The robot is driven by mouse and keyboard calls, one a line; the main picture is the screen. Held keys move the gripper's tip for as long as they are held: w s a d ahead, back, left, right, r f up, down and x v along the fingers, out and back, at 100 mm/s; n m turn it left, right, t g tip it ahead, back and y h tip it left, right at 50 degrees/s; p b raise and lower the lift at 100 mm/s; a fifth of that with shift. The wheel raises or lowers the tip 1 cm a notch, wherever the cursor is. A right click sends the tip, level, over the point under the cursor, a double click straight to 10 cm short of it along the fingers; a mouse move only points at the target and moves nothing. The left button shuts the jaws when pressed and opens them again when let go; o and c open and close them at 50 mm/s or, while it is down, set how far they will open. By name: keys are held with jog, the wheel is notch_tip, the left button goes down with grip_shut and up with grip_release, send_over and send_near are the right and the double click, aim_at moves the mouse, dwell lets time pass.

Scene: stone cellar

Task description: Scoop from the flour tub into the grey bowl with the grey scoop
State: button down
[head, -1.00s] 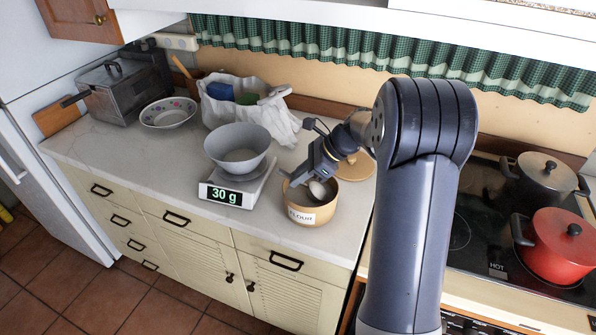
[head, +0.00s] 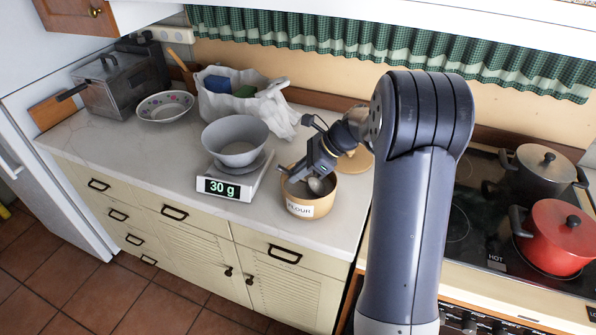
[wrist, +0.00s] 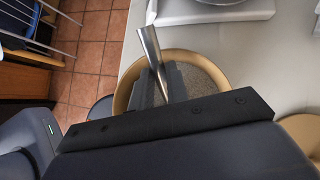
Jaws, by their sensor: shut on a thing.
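The flour tub (head: 312,207), a tan round tub with a "FLOUR" label, stands on the counter and shows its rim in the wrist view (wrist: 122,100). My gripper (head: 308,176) is over the tub, shut on the grey scoop (head: 317,186). The scoop's metal handle (wrist: 150,45) sticks out from between the fingers in the wrist view; its bowl end is inside the tub, and how much flour it holds cannot be told. The grey bowl (head: 235,135) sits left of the tub on a white scale (head: 222,187) reading 30 g.
A white bag with sponges (head: 245,100) and a patterned bowl (head: 165,106) stand behind. A hob marked HOT with a red pot (head: 560,238) and a grey pot (head: 543,165) is at right. A round lid (head: 357,165) lies behind the tub.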

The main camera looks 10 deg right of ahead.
notch_tip(320, 180, up, 9)
jog(key=p, duration=0.8)
jog(key=shift+r+p, duration=0.15)
jog(key=shift+p, duration=0.2)
jog(key=shift+a, duration=0.15)
dwell(0.4)
jog(key=shift+w+a+r+h+p, duration=0.15)
jog(key=shift+a+h+p, duration=0.4)
jog(key=shift+h, duration=0.35)
jog(key=shift+w+a+g+h, duration=0.15)
jog(key=shift+a+g+h, duration=0.3)
jog(key=shift+h, duration=0.55)
